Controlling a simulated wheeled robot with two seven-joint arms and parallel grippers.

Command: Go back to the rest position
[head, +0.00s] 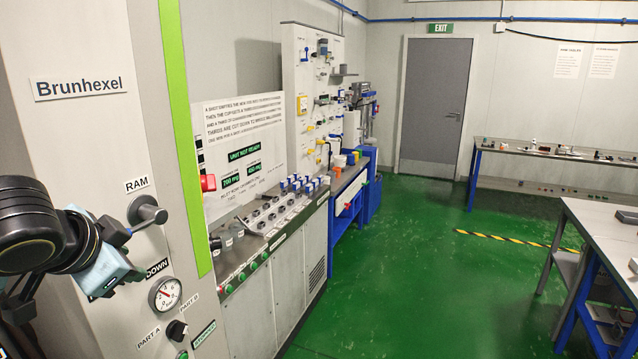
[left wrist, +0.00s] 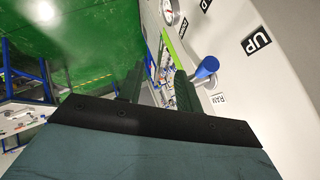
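My left gripper (head: 98,236) is in front of the Brunhexel panel at the left of the head view, close to the RAM lever (head: 147,213). In the left wrist view, my left gripper (left wrist: 158,86) has its two dark fingers apart with nothing between them. The RAM lever, with a blue-grey rounded end (left wrist: 206,67), stands beside the right-hand finger, outside the gap. I cannot tell whether they touch. My right gripper is not in view.
The tall Brunhexel panel (head: 85,130) carries a pressure gauge (head: 165,294) and a black knob (head: 177,330) below the lever. A bench with several blue-topped items (head: 305,185) runs along the left wall. A table (head: 610,225) stands at right. Green floor (head: 430,270) between is clear.

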